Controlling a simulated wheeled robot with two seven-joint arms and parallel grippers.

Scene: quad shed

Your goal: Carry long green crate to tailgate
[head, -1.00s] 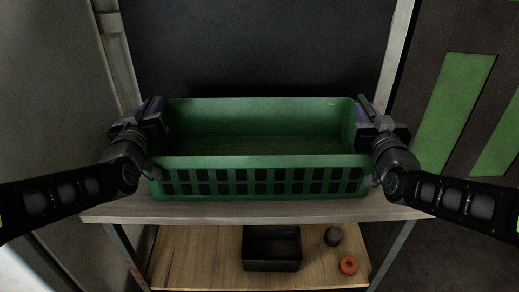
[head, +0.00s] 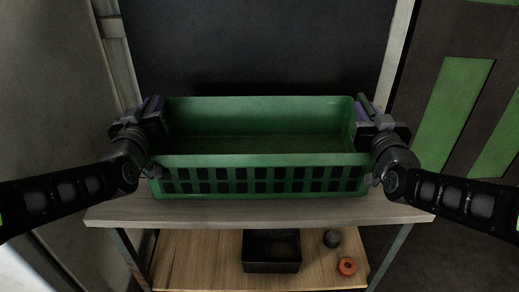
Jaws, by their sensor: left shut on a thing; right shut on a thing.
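The long green crate (head: 262,162) is in the middle of the head view, upright and level, with square holes along its front. It looks empty inside. It is over the wooden top of a bench (head: 250,212); I cannot tell whether it touches the top. My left gripper (head: 154,118) is shut on the crate's left end. My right gripper (head: 365,116) is shut on its right end. The fingertips are partly hidden by the gripper bodies. I cannot make out a tailgate for certain.
On the bench's lower shelf (head: 205,262) are a black bin (head: 271,251), a dark round object (head: 332,238) and an orange ring (head: 347,266). A dark panel (head: 260,45) stands behind the crate. A grey wall (head: 65,80) is at left, dark floor with green patches (head: 453,115) at right.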

